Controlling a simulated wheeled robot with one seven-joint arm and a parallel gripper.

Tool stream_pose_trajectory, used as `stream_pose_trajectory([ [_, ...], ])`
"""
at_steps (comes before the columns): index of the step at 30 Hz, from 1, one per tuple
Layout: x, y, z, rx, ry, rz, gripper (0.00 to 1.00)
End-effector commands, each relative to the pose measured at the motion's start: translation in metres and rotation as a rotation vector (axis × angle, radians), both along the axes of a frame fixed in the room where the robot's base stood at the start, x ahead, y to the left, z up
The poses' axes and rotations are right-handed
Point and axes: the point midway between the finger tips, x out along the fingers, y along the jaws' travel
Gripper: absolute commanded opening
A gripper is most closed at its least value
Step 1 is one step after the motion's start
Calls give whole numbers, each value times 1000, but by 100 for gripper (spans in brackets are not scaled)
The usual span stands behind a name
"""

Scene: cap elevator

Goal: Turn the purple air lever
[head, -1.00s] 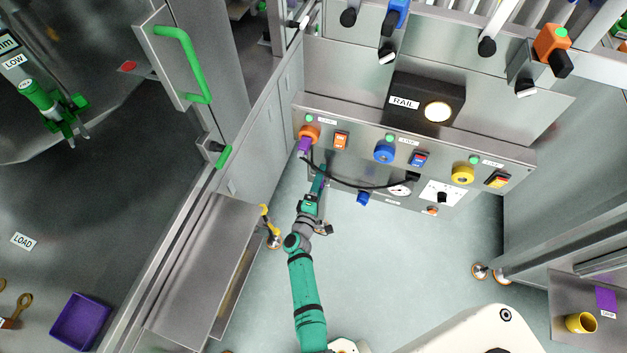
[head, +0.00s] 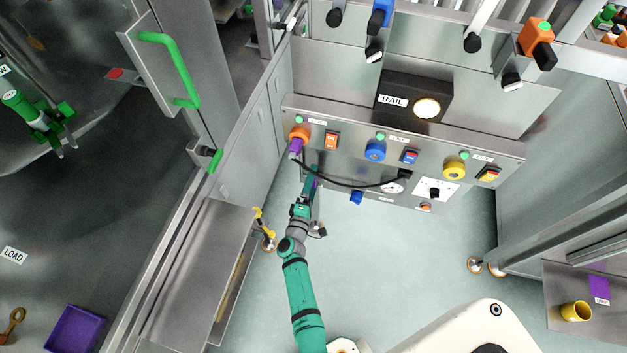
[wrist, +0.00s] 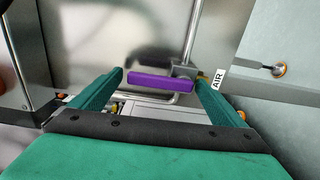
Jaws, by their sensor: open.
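The purple air lever (wrist: 160,83) is a flat bar lying nearly level in the wrist view, beside a label reading AIR. A thin metal pipe runs up from its right end. My gripper (wrist: 160,76) is open, with one green finger on each side of the lever. The right fingertip is close to the lever's right end; I cannot tell whether either finger touches it. In the head view, my gripper (head: 312,180) is below the left end of the control panel, and the lever is mostly hidden there.
The control panel (head: 459,190) has orange, blue and yellow knobs. A black cable (head: 345,184) droops across its front, close to my gripper. A metal cabinet wall (head: 245,150) stands to the left. The floor (head: 385,255) right of my arm is clear.

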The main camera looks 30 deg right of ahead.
Motion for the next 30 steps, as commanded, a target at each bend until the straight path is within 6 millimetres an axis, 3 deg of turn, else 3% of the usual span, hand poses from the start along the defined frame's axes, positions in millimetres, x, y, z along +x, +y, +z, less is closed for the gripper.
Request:
stream_pose_trajectory([
  [15,-64,58,0,0,1,0,95],
  [30,-72,66,0,0,0,-1,95],
])
